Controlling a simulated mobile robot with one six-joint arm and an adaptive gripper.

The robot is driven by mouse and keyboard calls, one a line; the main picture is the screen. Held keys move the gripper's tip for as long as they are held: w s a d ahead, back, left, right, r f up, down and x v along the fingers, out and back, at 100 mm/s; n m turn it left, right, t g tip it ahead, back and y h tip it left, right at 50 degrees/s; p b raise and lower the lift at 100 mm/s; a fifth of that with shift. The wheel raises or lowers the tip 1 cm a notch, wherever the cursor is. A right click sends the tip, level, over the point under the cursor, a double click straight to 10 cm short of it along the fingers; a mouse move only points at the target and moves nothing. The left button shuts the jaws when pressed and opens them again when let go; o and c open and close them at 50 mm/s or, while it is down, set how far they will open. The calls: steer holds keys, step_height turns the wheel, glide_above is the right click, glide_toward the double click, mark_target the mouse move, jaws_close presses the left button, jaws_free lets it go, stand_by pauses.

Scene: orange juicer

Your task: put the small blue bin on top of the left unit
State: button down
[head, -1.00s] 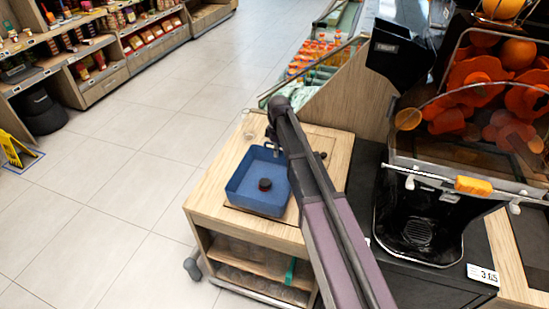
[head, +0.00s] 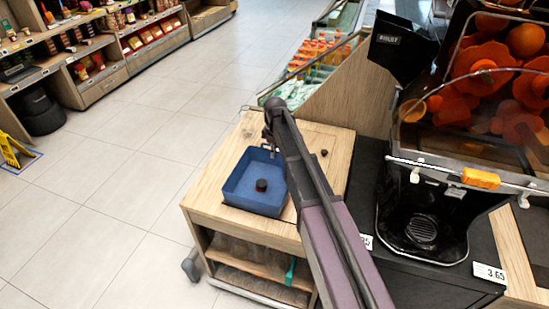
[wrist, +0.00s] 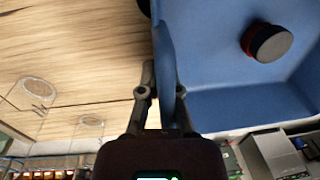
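The small blue bin (head: 238,194) is an open square tray with a dark round knob-like piece (head: 262,185) inside it. It is over the wooden top of the left unit (head: 204,207), upright; I cannot tell whether it touches the top or hangs just above it. My gripper (head: 271,143) is at the bin's back right rim. In the wrist view, my fingers (wrist: 162,92) stand on both sides of the blue bin's wall (wrist: 167,60) and appear closed on it. The contact is partly hidden.
A small dark knob (head: 324,153) is on the unit's top, right of my arm. The juicer (head: 425,215) stands on a dark counter at right. Bottles (head: 318,52) are in a case behind. Open tiled floor (head: 110,190) lies to the left.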

steer(key=shift+f, duration=0.4)
steer(key=c, duration=0.8)
jaws_free()
steer(key=shift+r, duration=0.1)
steer(key=shift+r, duration=0.15)
step_height(320, 180, up, 12)
steer(key=w+p, duration=0.1)
steer(key=p, duration=1.1)
steer(key=shift+d, duration=0.2)
steer(key=s+d+m, duration=0.7)
steer(key=s, duration=0.5)
steer(key=s+d+m+t, duration=0.1)
steer(key=s+d+m, duration=0.6)
steer(key=s, duration=0.6)
steer(key=shift+s+d, duration=0.2)
steer(key=shift+d, duration=0.5)
